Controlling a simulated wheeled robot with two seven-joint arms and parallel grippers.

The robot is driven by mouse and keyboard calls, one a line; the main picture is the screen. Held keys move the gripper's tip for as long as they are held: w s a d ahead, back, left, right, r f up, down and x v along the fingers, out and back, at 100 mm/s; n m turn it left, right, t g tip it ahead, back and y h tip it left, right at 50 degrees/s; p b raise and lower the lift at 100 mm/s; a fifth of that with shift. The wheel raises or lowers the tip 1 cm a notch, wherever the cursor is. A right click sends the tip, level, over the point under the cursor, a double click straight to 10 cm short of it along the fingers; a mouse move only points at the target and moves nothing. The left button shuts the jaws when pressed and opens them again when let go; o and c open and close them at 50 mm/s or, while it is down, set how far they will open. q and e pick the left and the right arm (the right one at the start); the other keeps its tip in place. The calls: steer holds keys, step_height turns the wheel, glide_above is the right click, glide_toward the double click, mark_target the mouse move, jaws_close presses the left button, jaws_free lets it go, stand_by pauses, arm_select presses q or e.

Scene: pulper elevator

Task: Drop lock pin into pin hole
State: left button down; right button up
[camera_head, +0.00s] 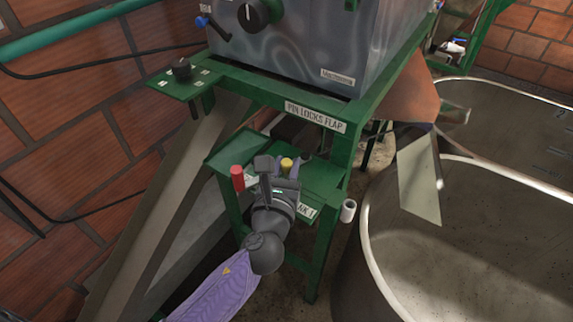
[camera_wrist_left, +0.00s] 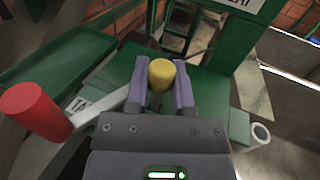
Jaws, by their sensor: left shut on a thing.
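My left gripper (camera_head: 281,176) is shut on a yellow-topped pin (camera_head: 286,163), at the green stand below the "PIN LOCKS FLAP" sign (camera_head: 315,116). In the left wrist view the yellow knob (camera_wrist_left: 161,72) sits between the two purple fingers (camera_wrist_left: 160,92). The pin's lower end is hidden by the knob and gripper, so I cannot tell whether it is in a hole. I cannot make out the pin hole. My right gripper is not in view.
A red handle (camera_head: 237,177) on a pale lever stands just left of the gripper. A short white tube (camera_head: 348,210) is on the stand's right side. A large metal tank (camera_head: 470,230) is at the right, with a pale flap plate (camera_head: 418,180) beside it. A steel box (camera_head: 320,45) stands above.

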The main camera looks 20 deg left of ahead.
arm_select(q)
steer(key=shift+f, duration=0.15)
steer(key=shift+c, duration=2)
jaws_free()
steer(key=s+d, duration=0.1)
steer(key=s, duration=0.9)
